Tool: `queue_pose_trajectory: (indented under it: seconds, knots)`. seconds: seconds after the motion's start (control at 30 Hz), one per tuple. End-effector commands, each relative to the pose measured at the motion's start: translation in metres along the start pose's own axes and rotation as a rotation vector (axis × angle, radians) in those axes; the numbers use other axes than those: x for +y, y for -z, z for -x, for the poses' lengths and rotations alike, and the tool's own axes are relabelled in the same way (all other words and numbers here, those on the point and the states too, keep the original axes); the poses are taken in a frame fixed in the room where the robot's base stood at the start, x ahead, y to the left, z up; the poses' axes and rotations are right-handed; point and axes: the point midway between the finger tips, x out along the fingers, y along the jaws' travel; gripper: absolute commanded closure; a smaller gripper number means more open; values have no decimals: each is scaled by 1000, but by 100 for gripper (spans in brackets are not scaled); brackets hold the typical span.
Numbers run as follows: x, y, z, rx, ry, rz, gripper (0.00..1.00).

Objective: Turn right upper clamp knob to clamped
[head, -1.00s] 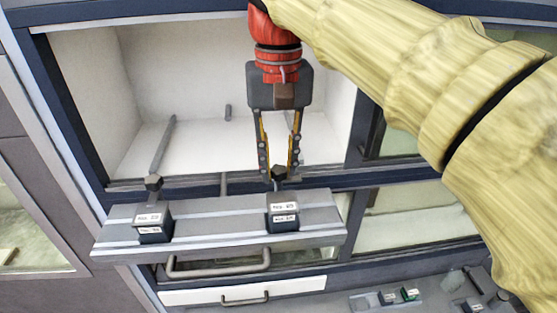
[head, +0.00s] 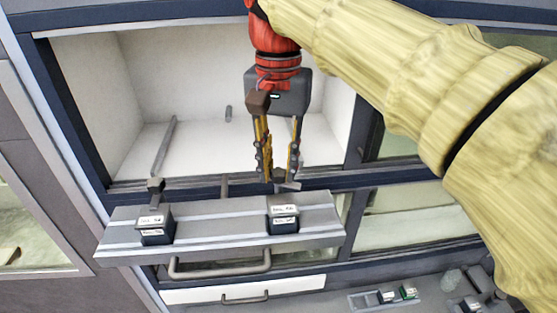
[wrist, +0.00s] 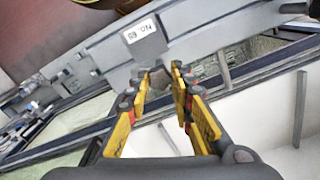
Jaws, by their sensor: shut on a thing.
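The right upper clamp knob (head: 279,175) is a small dark knob at the top edge of the grey ledge (head: 215,232), above the right label block (head: 284,219). My gripper (head: 279,173) points down at it from above, with its fingers closed around it and partly hiding it. In the wrist view the grey knob (wrist: 158,80) shows between my yellow-sided fingers. A short flat piece sticks out to the right beside the fingertips. The label lettering is too small to read surely in the head view.
The white chamber (head: 200,80) behind is mostly empty, with a grey rod (head: 165,145). A grey bar handle (head: 220,268) and a white drawer (head: 243,291) lie below.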

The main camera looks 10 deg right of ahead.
Motion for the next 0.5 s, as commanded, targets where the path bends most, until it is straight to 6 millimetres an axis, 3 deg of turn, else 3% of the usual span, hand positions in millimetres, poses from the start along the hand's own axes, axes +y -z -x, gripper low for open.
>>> queue_pose_trajectory:
  seconds: [0.5]
  knots:
    - [0, 0, 2, 1, 1, -491, 100]
